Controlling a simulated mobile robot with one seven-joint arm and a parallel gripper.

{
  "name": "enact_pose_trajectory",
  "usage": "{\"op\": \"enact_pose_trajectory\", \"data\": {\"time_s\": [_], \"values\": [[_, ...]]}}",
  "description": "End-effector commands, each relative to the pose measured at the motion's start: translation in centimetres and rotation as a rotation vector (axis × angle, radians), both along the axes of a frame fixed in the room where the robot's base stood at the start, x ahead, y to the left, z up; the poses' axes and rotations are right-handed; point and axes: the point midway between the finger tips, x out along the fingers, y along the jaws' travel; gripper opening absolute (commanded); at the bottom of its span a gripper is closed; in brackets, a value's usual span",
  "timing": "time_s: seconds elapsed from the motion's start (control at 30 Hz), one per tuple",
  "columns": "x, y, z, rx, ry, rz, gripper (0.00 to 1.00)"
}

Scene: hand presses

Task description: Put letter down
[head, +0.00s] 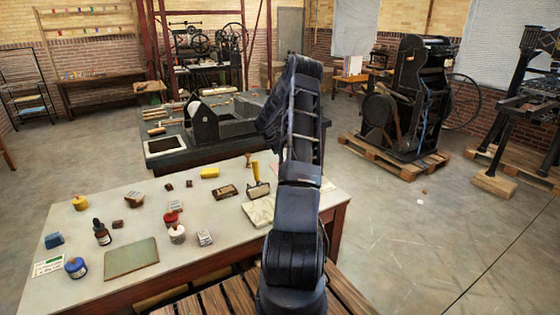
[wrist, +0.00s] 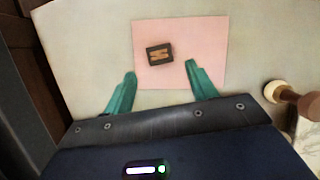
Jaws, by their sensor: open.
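The letter is a small dark block with a tan raised shape on its face (wrist: 159,54). In the wrist view it appears to lie flat on a pink sheet (wrist: 207,40), left of the sheet's middle. My gripper (wrist: 160,72) has its two teal fingers spread wide, with nothing between the tips. The block is just beyond the fingertips in the picture, apart from both fingers. In the head view my arm stands in front, and I cannot make out the gripper, this block or most of the sheet.
A wooden-handled tool (wrist: 294,99) is right of the gripper. A dark press (head: 225,125) stands behind the table.

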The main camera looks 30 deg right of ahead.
Motion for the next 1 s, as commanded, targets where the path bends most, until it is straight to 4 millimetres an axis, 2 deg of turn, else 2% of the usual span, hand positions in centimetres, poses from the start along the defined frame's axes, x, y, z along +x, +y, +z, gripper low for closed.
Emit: {"op": "enact_pose_trajectory", "data": {"time_s": [0.03, 0.2, 0.57, 0.67, 0.77, 1.0], "values": [[0.0, 0.4, 1.0, -0.002, -0.001, 0.0, 0.57], [0.0, 1.5, 3.7, -0.001, -0.001, 0.001, 0.57], [-0.1, 3.1, 6.8, -0.003, -0.008, -0.01, 0.57], [-0.7, 4.5, 8.8, -0.007, -0.028, -0.039, 0.57], [-1.8, 6.6, 11.8, -0.013, -0.06, -0.089, 0.57], [-5.8, 12.2, 18.7, -0.015, -0.153, -0.237, 0.57]]}}
